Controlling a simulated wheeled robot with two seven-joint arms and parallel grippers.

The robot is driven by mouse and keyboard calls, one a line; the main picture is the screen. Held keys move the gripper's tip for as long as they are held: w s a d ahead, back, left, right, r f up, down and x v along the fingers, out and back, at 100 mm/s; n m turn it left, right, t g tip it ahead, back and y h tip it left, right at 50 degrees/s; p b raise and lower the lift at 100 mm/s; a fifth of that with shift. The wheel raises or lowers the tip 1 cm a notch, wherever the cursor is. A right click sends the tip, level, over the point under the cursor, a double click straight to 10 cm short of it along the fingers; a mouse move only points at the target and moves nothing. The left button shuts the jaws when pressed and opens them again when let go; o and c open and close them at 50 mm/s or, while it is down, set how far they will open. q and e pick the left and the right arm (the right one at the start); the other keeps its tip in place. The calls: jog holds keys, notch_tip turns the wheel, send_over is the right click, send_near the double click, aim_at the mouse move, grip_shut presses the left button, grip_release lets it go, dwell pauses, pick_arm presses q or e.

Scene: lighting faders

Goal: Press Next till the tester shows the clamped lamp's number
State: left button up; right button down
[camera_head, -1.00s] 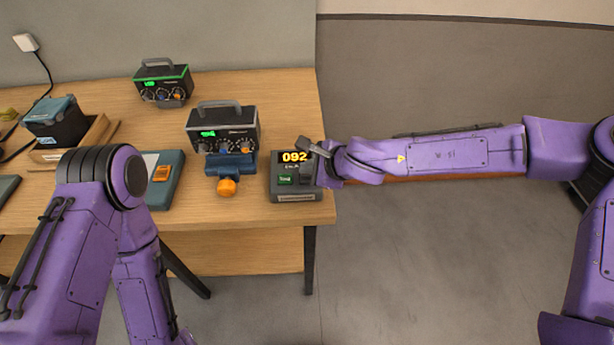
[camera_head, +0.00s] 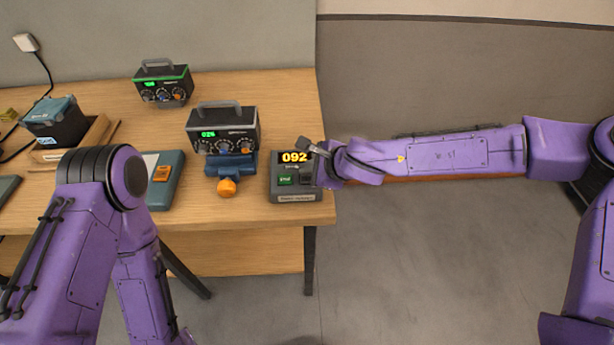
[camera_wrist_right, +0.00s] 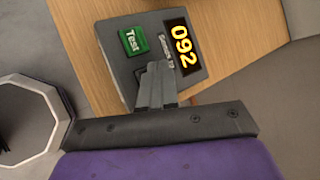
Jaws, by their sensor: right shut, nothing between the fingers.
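The grey tester (camera_head: 297,198) stands at the table's right edge and its yellow display (camera_head: 294,157) reads 092. In the right wrist view the tester display (camera_wrist_right: 181,45) also reads 092, with the green Test button (camera_wrist_right: 133,42) beside it. My right gripper (camera_wrist_right: 157,84) is shut and empty, its fingertips over the tester's face beside Test. They hide what is under them; I cannot tell whether they touch it. The clamped lamp unit (camera_head: 236,130) sits in a blue clamp (camera_head: 232,165) with an orange knob; its small green digits look like 026. My left gripper is out of view.
Another unit with a green stripe (camera_head: 164,82) stands behind. A grey-blue box with an orange switch (camera_head: 161,172) lies left of the clamp. The wooden table (camera_head: 285,110) is bare behind the tester.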

jog(key=shift+f, duration=0.15)
dwell(0.3)
jog(key=shift+f, duration=0.3)
jog(key=shift+f+b, duration=0.35)
jog(key=shift+b, duration=0.05)
dwell(0.6)
jog(key=shift+r+p, duration=0.75)
jog(key=shift+p, duration=0.1)
jog(key=shift+r, duration=0.1)
notch_tip(320, 180, up, 5)
jog(key=p, duration=0.5)
